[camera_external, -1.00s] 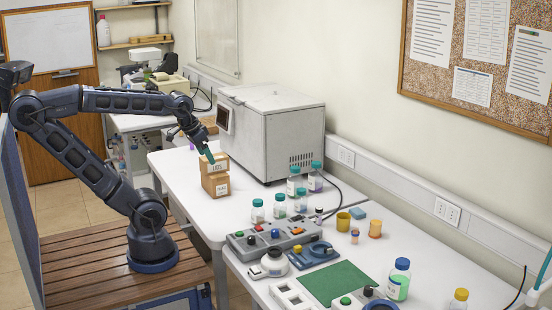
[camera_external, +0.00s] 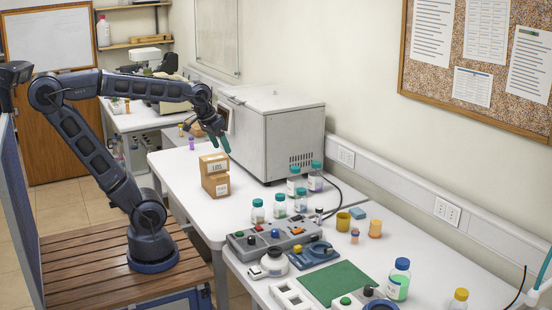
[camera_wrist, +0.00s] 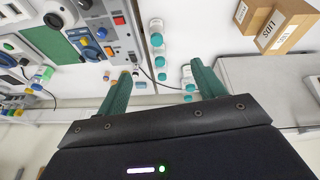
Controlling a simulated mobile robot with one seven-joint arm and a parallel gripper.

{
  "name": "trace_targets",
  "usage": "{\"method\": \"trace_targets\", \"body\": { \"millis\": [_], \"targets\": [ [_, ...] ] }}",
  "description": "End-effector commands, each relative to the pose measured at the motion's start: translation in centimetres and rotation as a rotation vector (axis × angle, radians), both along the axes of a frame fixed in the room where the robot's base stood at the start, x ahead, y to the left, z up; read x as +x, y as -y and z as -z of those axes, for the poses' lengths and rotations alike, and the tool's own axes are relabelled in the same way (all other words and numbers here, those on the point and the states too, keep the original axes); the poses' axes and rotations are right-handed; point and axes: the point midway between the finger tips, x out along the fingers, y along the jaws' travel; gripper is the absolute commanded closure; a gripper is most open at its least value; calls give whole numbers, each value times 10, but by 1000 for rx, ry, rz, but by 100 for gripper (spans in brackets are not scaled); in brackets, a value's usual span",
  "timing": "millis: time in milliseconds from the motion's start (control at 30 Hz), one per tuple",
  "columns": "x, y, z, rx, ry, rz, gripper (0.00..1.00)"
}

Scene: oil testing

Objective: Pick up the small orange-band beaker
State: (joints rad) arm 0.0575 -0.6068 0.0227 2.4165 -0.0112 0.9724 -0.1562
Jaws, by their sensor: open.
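A small cup with an orange upper part and a bluish lower part (camera_external: 355,236) stands on the white table, right of the control panel; it may be the orange-band beaker, but its band is too small to tell. A larger orange cup (camera_external: 375,228) stands just right of it, and a yellow cup (camera_external: 343,221) stands to its left. My gripper (camera_external: 222,140) is open and empty, with green fingers, in the air near the grey metal box, far from these cups. In the wrist view, my two fingers (camera_wrist: 160,85) are spread apart and partly hide the small items behind them.
The control panel (camera_external: 270,238) and green mat (camera_external: 336,283) fill the near table.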

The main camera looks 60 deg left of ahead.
Motion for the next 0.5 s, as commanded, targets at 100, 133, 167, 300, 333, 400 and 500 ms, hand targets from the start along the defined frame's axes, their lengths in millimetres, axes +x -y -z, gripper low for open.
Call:
{"method": "trace_targets", "body": {
  "millis": [100, 133, 167, 300, 333, 400, 500],
  "targets": [
    [34, 9, -11, -36, -31, -55, 31],
    [42, 11, -13, -45, -38, -68, 31],
    [50, 14, -15, -53, -44, -84, 31],
    [89, 26, -22, -90, -77, -155, 31],
    [98, 29, -23, -97, -83, -171, 31],
    [118, 36, -25, -113, -100, -207, 31],
    [146, 47, -25, -132, -124, -259, 31]
  ]
}}
